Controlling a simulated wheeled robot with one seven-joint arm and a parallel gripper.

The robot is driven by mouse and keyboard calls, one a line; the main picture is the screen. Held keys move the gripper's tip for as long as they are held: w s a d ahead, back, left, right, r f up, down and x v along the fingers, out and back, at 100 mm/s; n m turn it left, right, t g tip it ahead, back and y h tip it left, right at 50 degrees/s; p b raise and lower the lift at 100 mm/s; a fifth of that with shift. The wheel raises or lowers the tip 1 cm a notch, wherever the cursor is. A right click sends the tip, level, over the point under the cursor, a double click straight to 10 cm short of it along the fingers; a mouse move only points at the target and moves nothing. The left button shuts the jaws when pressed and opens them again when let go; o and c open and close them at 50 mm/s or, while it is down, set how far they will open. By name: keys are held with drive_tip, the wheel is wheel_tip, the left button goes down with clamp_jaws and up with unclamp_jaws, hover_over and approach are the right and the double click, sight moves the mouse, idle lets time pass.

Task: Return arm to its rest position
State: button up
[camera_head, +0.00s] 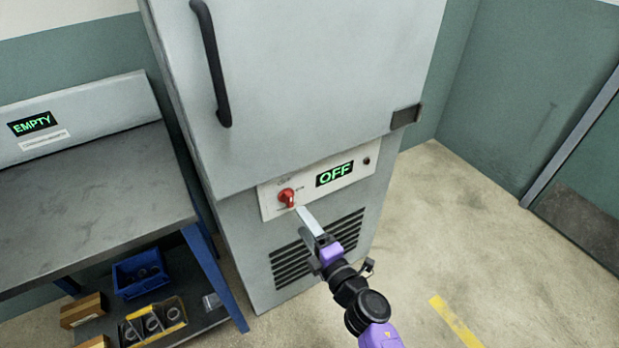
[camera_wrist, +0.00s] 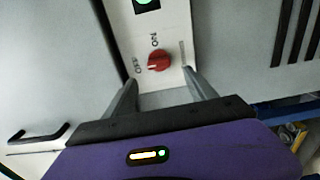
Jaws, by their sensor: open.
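My gripper (camera_head: 302,211) is at the front of the grey cabinet, just below and right of the red rotary switch (camera_head: 287,196). In the wrist view my gripper (camera_wrist: 158,82) has its two fingers apart with nothing between them. The red switch (camera_wrist: 159,61) shows just beyond the fingertips there; whether a finger touches it I cannot tell. My arm (camera_head: 352,290) reaches up from the lower right of the head view.
The grey cabinet (camera_head: 300,80) has a black door handle (camera_head: 212,65) and a vent (camera_head: 318,248). A workbench (camera_head: 80,200) with an EMPTY display (camera_head: 32,123) stands at left. Its lower shelf holds a blue bin (camera_head: 140,274) and boxes. Floor (camera_head: 480,240) at right is open.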

drive_tip(key=s+d+r+m+t+h, duration=0.2)
drive_tip(key=s+d+r+m+t, duration=0.25)
drive_tip(key=r+m, duration=0.45)
drive_tip(key=s+d+r+m+g+h, duration=0.1)
drive_tip(key=s+d+m, duration=0.4)
drive_tip(key=s, duration=0.8)
drive_tip(key=s+d+r+m+g+h, duration=0.1)
drive_tip(key=s+d+m+h, duration=0.3)
drive_tip(key=s+d, duration=0.4)
drive_tip(key=s+d+r+m+g+h+p, duration=0.1)
drive_tip(key=s+d+m, duration=0.5)
drive_tip(key=s, duration=1.3)
drive_tip(key=shift+d+m+g+h, duration=0.35)
drive_tip(key=shift+m+g+h, duration=0.15)
drive_tip(key=shift+g+h, duration=0.45)
